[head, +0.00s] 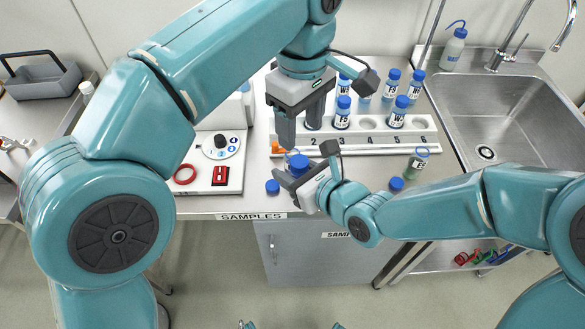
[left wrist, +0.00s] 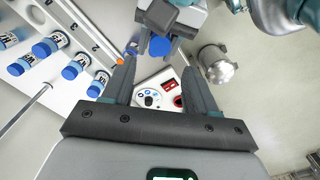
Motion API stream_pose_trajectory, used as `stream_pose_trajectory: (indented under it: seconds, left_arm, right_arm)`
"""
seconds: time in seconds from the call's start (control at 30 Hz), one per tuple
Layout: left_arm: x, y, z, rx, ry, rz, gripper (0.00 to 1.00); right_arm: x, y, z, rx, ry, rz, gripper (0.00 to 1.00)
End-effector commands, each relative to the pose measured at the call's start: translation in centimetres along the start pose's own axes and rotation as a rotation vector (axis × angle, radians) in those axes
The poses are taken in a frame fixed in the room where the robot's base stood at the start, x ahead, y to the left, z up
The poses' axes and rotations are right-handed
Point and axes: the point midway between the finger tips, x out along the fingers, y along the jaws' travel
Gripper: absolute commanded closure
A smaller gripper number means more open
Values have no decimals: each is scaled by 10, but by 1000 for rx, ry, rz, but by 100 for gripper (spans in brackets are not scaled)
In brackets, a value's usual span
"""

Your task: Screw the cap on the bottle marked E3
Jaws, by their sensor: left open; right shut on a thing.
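My left gripper (head: 300,128) is open and empty, pointing down above the bench. In the left wrist view its two fingers (left wrist: 158,70) stand wide apart. My right gripper (head: 302,175) is below it, shut on a blue-topped thing (head: 298,162). In the left wrist view that blue top (left wrist: 160,46) shows beyond and between my left fingers. The fingers hide the thing's lower part, so I cannot read a label. Loose blue caps lie on the bench, one at left (head: 272,187), one at right (head: 396,184).
A white numbered rack (head: 360,151) holds several blue-capped bottles behind my grippers. A white device (head: 218,160) with a red switch stands at left. A steel sink (head: 490,110) is at right. The SAMPLES bench edge (head: 250,216) is close in front.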

Motion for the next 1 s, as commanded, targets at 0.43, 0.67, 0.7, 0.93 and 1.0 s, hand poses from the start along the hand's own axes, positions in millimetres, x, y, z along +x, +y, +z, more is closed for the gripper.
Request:
stream_pose_trajectory:
  seconds: [0.43, 0.67, 0.7, 0.93, 1.0]
  left_arm:
    - [42, -1, 0, 3, 0, -5, 43]
    - [72, 0, 0, 1, 0, -2, 43]
    - [75, 0, 0, 1, 0, -2, 43]
    - [81, 0, 0, 2, 0, -1, 43]
    - [81, 0, 0, 2, 0, 0, 43]
  right_arm:
    - [0, 0, 0, 0, -1, 0, 100]
    - [0, 0, 0, 0, -1, 0, 100]
    - [0, 0, 0, 0, -1, 0, 100]
    - [0, 0, 0, 0, -1, 0, 100]
    - [0, 0, 0, 0, -1, 0, 100]
